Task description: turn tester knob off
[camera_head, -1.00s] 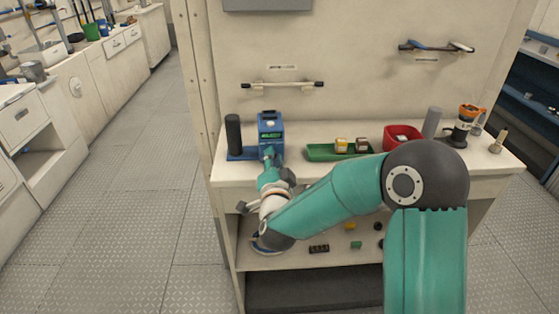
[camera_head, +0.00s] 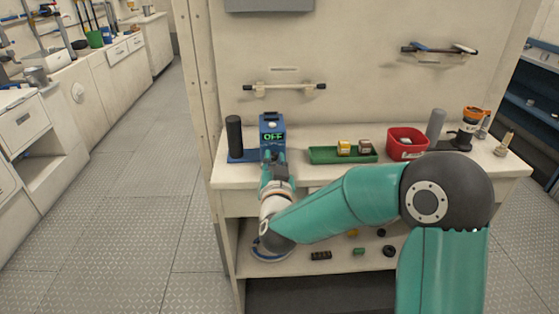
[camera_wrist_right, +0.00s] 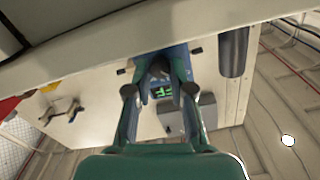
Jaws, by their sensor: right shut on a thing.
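The blue tester (camera_head: 271,124) stands on the bench top at the left, and its lit green display reads OFF. My right gripper (camera_head: 272,157) is at the tester's front, low on its face, and is shut on its knob. The knob itself is hidden by the fingers. In the right wrist view, the fingers of my right gripper (camera_wrist_right: 163,62) close in at the blue tester front, and the green display (camera_wrist_right: 161,92) shows between them. My left gripper is in neither view.
A dark cylinder (camera_head: 234,136) stands just left of the tester. A green tray (camera_head: 325,155) with small boxes and a red bin (camera_head: 402,134) are to its right. A grey cylinder (camera_head: 436,124) stands farther right. The lower shelf (camera_head: 340,266) holds small parts.

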